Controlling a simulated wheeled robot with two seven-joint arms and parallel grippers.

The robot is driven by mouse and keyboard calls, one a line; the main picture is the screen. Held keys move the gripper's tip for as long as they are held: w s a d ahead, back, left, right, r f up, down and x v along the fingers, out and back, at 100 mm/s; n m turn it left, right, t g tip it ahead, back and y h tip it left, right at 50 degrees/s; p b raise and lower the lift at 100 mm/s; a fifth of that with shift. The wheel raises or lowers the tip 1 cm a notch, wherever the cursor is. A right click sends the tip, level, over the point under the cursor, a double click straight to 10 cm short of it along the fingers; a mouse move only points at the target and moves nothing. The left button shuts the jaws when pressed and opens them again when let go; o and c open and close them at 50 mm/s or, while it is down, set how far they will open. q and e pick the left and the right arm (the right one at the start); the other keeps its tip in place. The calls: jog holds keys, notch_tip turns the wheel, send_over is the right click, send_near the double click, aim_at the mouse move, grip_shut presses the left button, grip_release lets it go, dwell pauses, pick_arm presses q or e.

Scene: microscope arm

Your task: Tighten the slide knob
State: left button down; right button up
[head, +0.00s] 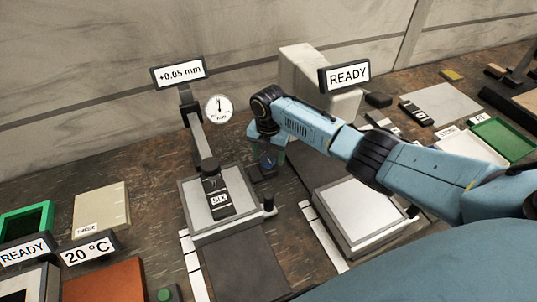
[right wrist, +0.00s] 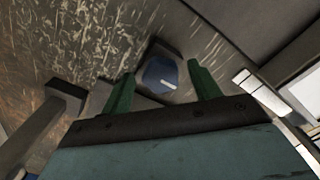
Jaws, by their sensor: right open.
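A blue round knob with a white mark (right wrist: 160,75) shows in the right wrist view, set on a grey block. Whether the fingertips reach the knob's depth is unclear. My left gripper is out of view.
The stand carries a "+0.05 mm" sign (head: 179,71) and a stage (head: 185,205) with a black "SIX" block (head: 219,200). A small black post (head: 268,206) stands at its right edge. A dial (head: 219,109) and a "READY" device (head: 303,75) stand behind. A grey plate (head: 360,215) lies right.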

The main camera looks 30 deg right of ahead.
jog(key=shift+f, duration=0.1)
jog(key=c, duration=1)
